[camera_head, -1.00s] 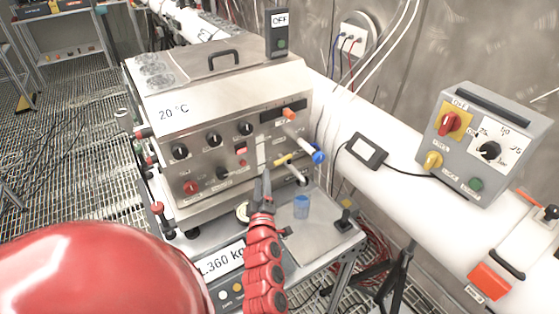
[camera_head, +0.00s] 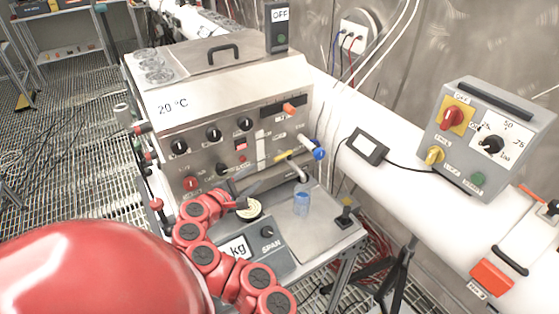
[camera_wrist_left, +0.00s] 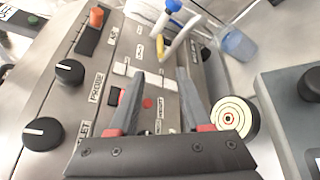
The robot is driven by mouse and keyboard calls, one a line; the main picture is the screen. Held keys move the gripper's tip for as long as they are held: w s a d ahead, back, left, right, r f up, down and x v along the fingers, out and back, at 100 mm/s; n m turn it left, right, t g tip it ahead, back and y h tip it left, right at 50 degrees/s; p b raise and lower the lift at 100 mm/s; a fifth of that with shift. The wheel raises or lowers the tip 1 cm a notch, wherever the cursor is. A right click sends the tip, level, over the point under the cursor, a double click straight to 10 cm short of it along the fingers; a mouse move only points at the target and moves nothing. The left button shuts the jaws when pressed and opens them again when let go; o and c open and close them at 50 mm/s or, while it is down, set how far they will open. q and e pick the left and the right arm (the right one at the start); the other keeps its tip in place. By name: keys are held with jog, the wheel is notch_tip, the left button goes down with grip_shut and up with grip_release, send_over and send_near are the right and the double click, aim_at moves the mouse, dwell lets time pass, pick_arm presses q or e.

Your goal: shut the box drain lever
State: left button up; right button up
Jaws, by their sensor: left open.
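The steel box (camera_head: 185,115) stands on a bench and carries a 20 °C label. On its front right are a yellow-handled lever (camera_head: 284,156), a blue-ended lever (camera_head: 319,153) and a bent metal spout (camera_head: 299,173). The left wrist view also shows the yellow lever (camera_wrist_left: 178,38) and the blue end (camera_wrist_left: 173,5) beyond my fingers. I cannot read which one is marked as the drain. My left gripper (camera_head: 262,186) is low before the box front, left of the spout. In the wrist view its fingers (camera_wrist_left: 158,75) are apart and empty. My right gripper is out of view.
A blue cup (camera_head: 302,203) stands below the spout. A scale (camera_head: 262,245) and a round target-like disc (camera_head: 250,209) are close to my left gripper. Black knobs (camera_head: 214,135) and an orange switch (camera_head: 291,108) are on the panel. A grey control box (camera_head: 490,140) sits right.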

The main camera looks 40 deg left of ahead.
aim_at(277, 159)
pick_arm(q)
jog(key=p+x, duration=0.4)
jog(key=x, duration=0.9)
jog(key=shift+w, duration=0.1)
jog(key=shift+x, duration=0.9)
jog(key=shift+f, duration=0.15)
grip_shut()
